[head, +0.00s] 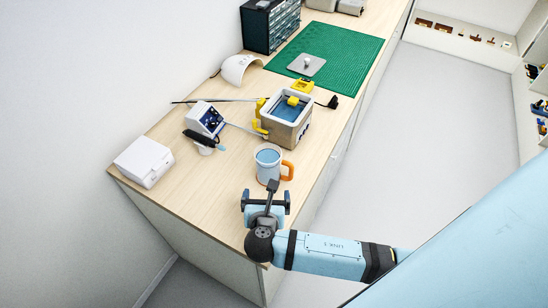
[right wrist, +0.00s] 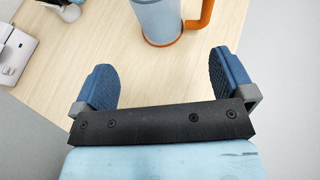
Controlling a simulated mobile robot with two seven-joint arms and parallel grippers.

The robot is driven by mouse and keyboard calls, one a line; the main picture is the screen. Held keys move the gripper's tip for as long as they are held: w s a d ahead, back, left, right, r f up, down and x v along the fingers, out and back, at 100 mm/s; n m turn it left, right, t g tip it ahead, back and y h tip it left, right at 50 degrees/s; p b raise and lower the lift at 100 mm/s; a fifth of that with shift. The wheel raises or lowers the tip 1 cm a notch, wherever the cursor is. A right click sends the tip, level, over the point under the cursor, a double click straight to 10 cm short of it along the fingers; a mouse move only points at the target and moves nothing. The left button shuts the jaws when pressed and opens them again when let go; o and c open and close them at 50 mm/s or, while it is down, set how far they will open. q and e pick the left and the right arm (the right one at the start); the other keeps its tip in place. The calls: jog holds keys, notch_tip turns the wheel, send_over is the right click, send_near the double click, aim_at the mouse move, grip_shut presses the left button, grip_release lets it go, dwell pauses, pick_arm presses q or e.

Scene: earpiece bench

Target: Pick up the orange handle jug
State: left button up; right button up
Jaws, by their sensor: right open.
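The jug (head: 268,163) is a pale blue-white cup with an orange handle (head: 288,171) on its right side. It stands upright on the wooden bench near the front edge, and I see blue inside it. In the right wrist view the jug (right wrist: 158,20) is at the top centre, cut off by the frame, with its orange handle (right wrist: 200,16) to the right. My right gripper (head: 265,200) is just in front of the jug, open and empty, its two blue pads (right wrist: 168,80) apart. The jug lies ahead of the pads, not between them. My left gripper is not in view.
A wooden box with yellow clamps (head: 285,125) stands behind the jug. A small blue-screened device (head: 206,119) and a white case (head: 144,162) are to the left. A green mat (head: 340,55) lies farther back. Bare bench (head: 200,190) lies left of my gripper.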

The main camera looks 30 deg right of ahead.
aim_at(267, 172)
jog(key=x, duration=0.7)
jog(key=shift+w+d, duration=0.2)
jog(key=shift+w, duration=0.15)
jog(key=x, duration=0.2)
jog(key=r+x, duration=0.1)
jog(key=x, duration=0.2)
jog(key=shift+w+d+f, duration=0.1)
jog(key=shift+w+d, duration=0.05)
jog(key=shift+w, duration=0.3)
jog(key=c, duration=1)
jog(key=shift+c, duration=1)
jog(key=shift+r, duration=0.25)
